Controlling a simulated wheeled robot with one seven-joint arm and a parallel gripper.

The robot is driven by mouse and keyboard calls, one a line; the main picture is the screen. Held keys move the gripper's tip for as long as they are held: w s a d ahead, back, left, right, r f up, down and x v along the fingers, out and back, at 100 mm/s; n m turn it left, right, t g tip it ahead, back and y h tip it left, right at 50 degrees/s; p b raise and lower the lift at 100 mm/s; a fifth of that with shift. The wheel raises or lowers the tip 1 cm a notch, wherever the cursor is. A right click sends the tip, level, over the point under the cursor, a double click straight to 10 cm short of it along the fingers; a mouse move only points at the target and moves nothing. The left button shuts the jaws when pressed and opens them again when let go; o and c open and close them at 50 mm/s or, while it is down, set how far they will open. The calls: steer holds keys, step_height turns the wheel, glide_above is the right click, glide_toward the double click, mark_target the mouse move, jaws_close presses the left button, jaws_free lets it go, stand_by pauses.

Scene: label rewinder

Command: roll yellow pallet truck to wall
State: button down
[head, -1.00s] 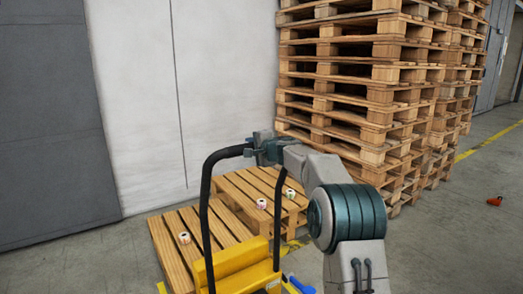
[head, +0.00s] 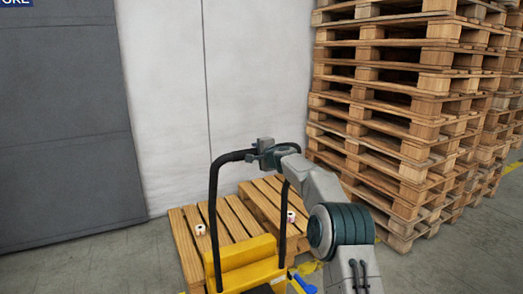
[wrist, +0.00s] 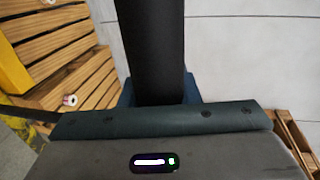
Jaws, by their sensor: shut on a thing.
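The yellow pallet truck (head: 248,262) stands at the bottom middle of the head view, with its black loop handle (head: 214,205) rising above its yellow body. My gripper (head: 268,156) is shut on the top bar of that handle, near its right corner. In the wrist view the black handle bar (wrist: 155,50) runs up between the jaws, and a yellow part of the truck (wrist: 14,65) shows at the left edge. The pale wall (head: 170,110) stands behind the truck, past low pallets. The truck's wheels and forks are hidden or out of view.
Low wooden pallets (head: 236,218) lie between truck and wall, with small white label rolls (head: 200,229) on them. A tall pallet stack (head: 400,110) stands at the right. A grey door (head: 65,130) is at the left. Bare floor (head: 100,265) is free at the lower left.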

steer(key=shift+w+a+r, duration=0.1)
steer(key=shift+a+r, duration=0.1)
steer(key=shift+r, duration=0.05)
steer(key=c, duration=1.2)
jaws_free()
steer(key=shift+o, duration=0.5)
steer(key=shift+a, duration=0.2)
steer(key=b+v, duration=0.7)
steer(key=v, duration=0.7)
steer(key=shift+b, duration=0.3)
steer(key=shift+f, duration=0.1)
